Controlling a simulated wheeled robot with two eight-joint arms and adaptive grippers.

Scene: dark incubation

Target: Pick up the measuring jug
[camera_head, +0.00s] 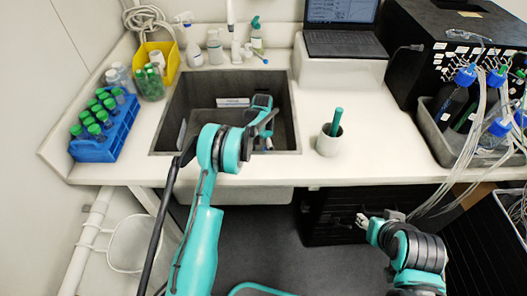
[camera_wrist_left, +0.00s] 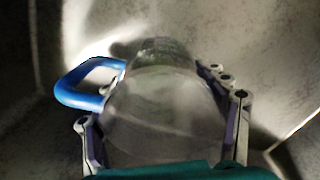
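The measuring jug (camera_wrist_left: 165,105) is clear with a blue handle (camera_wrist_left: 82,84) on its left side in the left wrist view. It fills the space between the two fingers of my left gripper (camera_wrist_left: 165,125), and the finger pads lie against both its sides. In the head view my left arm reaches down into the dark grey sink (camera_head: 165,125), and its gripper (camera_head: 265,135) is low in there. I cannot make out the jug in the head view, where the arm covers much of the sink. My right gripper (camera_head: 365,222) is away from it, below the counter's front edge, with nothing visible in it.
A blue rack (camera_head: 92,150) of green-capped bottles stands left of the sink, and a yellow bin (camera_head: 160,55) behind it. A grey tray (camera_head: 440,140) holds blue-capped bottles with tubing. Bottles line the sink's back.

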